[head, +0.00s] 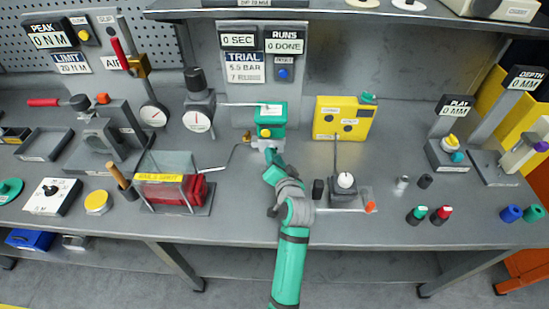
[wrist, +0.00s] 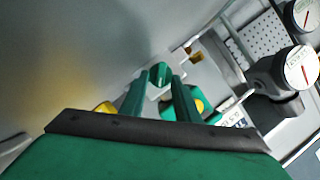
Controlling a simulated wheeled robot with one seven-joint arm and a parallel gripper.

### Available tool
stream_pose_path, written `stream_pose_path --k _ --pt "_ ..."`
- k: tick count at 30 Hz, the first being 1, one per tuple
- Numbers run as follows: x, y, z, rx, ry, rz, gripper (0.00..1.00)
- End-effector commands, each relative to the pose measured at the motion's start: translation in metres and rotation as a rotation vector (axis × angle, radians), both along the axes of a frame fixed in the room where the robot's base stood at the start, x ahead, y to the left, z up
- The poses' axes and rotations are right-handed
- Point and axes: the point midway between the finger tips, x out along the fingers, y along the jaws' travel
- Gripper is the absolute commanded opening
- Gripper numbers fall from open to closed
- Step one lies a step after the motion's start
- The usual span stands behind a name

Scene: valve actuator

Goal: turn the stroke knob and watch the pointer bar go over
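The valve actuator (head: 271,113) is a green block on a pale metal valve body at the bench's middle. A yellow knob (head: 264,132) is on its front; I cannot tell whether this is the stroke knob. In the wrist view the green housing (wrist: 178,107) with its yellow part (wrist: 198,105) is beside my right finger. My gripper (head: 272,155) is at the front foot of the actuator. In the wrist view its green fingers (wrist: 161,82) stand apart, with a small green rounded part (wrist: 158,72) at their tips. Contact is unclear. I cannot make out the pointer bar.
A dial gauge (head: 198,122) stands left of the actuator and also shows in the wrist view (wrist: 301,67). A yellow box (head: 343,117) stands to the right. A bent rod (head: 233,156) and a red part under a clear guard (head: 170,190) are at the front left.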

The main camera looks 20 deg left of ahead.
Motion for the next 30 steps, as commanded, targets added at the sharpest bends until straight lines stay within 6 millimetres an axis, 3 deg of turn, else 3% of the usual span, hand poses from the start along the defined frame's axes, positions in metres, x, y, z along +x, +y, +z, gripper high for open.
stream_pose_path --k 2,6,19,30 --pt "-0.0002 0.0001 0.0 0.0 0.0 0.0 0.29" --pt "0.0001 -0.0004 0.0002 0.0 0.0 -0.001 0.0" --pt "0.0003 -0.001 0.0012 -0.048 -0.015 -0.002 0.0" --pt "-0.0008 0.0038 0.0049 -0.3 -0.089 -0.002 0.0"
